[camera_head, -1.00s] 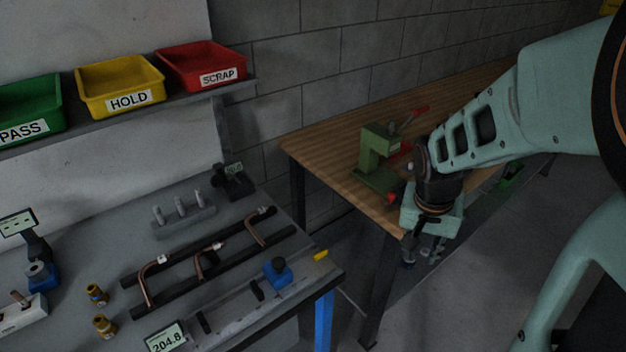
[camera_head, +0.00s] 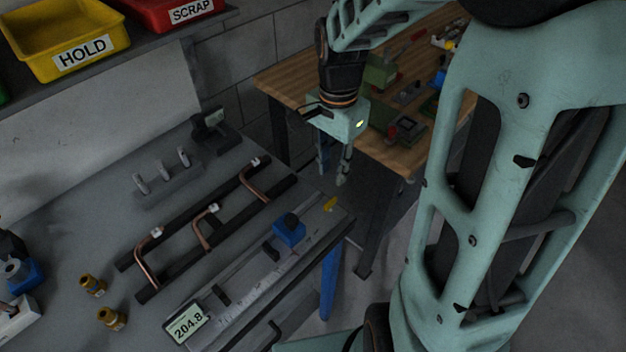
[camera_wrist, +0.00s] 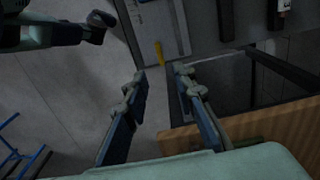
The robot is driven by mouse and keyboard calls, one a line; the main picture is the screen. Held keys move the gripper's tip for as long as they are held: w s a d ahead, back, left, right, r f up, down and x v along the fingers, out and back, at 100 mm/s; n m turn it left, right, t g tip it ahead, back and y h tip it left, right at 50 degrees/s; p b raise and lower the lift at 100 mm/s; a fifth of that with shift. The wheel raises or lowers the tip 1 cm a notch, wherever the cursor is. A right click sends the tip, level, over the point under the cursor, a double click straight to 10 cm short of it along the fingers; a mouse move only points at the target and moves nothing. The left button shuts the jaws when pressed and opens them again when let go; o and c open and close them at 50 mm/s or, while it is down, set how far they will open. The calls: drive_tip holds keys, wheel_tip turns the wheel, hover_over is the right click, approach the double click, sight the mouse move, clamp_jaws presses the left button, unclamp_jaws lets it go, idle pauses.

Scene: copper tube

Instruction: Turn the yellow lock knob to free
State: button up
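The yellow lock knob (camera_head: 330,204) is a small yellow lever at the right end of the grey measuring rail (camera_head: 250,300). In the wrist view, the yellow knob (camera_wrist: 160,52) lies beyond my fingertips, close to the line between them. My gripper (camera_head: 333,174) points down above and slightly behind the knob, apart from it. In the wrist view, my gripper (camera_wrist: 160,77) shows two separated fingers with nothing between them. A blue slider block with a dark knob (camera_head: 288,230) sits on the rail left of the yellow knob. The display (camera_head: 186,322) reads 204.8.
Bent copper tubes (camera_head: 202,232) lie across two dark rails behind the measuring rail. A grey stand with several pegs (camera_head: 166,178) is farther back. A wooden bench (camera_head: 284,82) with a green press (camera_head: 380,72) stands behind my gripper. Brass fittings (camera_head: 112,318) stand at left.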

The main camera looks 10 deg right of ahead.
sight(330, 201)
wheel_tip(330, 201, down, 11)
drive_tip(key=shift+r, duration=0.1)
idle(0.4)
clamp_jaws()
